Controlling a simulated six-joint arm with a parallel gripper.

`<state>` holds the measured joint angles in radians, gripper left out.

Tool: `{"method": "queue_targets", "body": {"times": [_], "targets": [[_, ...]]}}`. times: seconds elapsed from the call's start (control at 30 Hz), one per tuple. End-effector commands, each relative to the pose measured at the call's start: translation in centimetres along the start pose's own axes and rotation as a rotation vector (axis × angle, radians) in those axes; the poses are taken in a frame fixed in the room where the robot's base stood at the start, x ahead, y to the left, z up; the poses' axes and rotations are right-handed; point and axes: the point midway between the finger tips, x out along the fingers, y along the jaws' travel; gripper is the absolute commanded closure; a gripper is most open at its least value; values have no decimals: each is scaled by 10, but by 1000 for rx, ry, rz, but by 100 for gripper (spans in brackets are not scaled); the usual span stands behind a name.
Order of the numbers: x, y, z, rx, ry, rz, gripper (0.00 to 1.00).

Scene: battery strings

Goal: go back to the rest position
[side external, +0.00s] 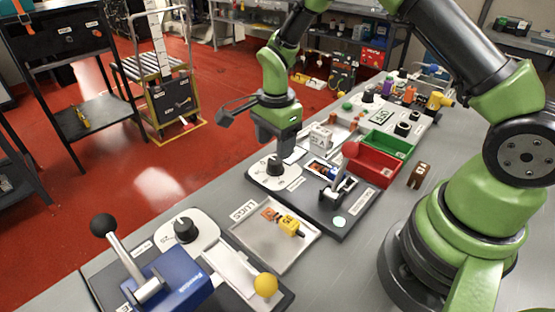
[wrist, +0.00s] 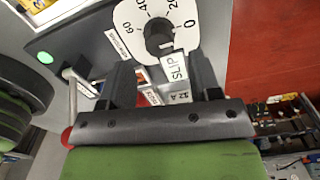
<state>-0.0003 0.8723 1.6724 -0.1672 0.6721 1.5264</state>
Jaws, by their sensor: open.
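My gripper (side external: 279,146) hangs pointing down above a white dial plate (side external: 258,178) with a black knob (side external: 275,165) in the side view. In the wrist view my gripper (wrist: 163,78) shows two dark fingers spread apart with nothing held between them. The black knob (wrist: 158,36) and its numbered white plate (wrist: 184,12) lie beyond the fingertips there. The exact gap between fingertips and knob cannot be told.
A red-knobbed lever (side external: 350,149) stands close right of the gripper. Red (side external: 375,168) and green (side external: 388,144) bins sit behind it. A tray marked "LUGS" (side external: 262,253) holds a yellow part (side external: 291,226). A blue lever press (side external: 168,283) is at the front.

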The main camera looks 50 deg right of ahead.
Motion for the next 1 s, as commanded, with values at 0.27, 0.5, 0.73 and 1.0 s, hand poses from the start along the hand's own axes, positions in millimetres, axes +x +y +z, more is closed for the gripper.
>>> {"method": "queue_targets", "body": {"times": [0.27, 0.5, 0.73, 1.0], "targets": [[-113, 24, 3, -330, -30, -171, 43], [-193, 82, 3, -685, -8, -349, 43], [-232, 151, 1, -1020, 69, -523, 43], [-238, 199, 0, -1267, 164, -645, 43]]}}
